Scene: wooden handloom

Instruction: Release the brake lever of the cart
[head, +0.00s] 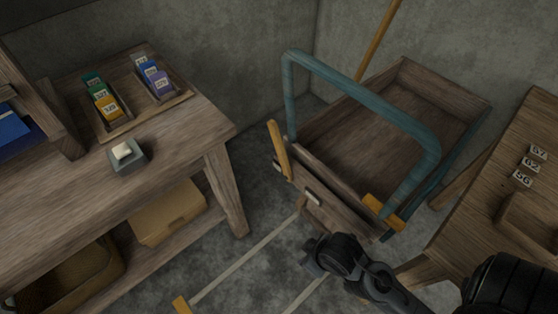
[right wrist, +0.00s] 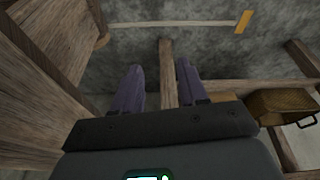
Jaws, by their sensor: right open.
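The cart (head: 372,125) has a wooden tray bed and a teal tube handle (head: 362,84). A slim orange-yellow lever (head: 279,150) stands slightly tilted at the left end of the cart's near side; it looks like the brake lever. A shorter orange piece (head: 383,212) sits at the near right corner, by the handle's foot. My right arm reaches in from the lower right, its dark wrist below the cart's near side; its fingers cannot be made out there. In the right wrist view my right gripper (right wrist: 160,74) is open, its purple fingers apart, with a wooden bar visible between them. My left gripper is not in view.
A table (head: 490,215) with number tags stands right. Pale floor lines (head: 245,262) cross the clear floor between.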

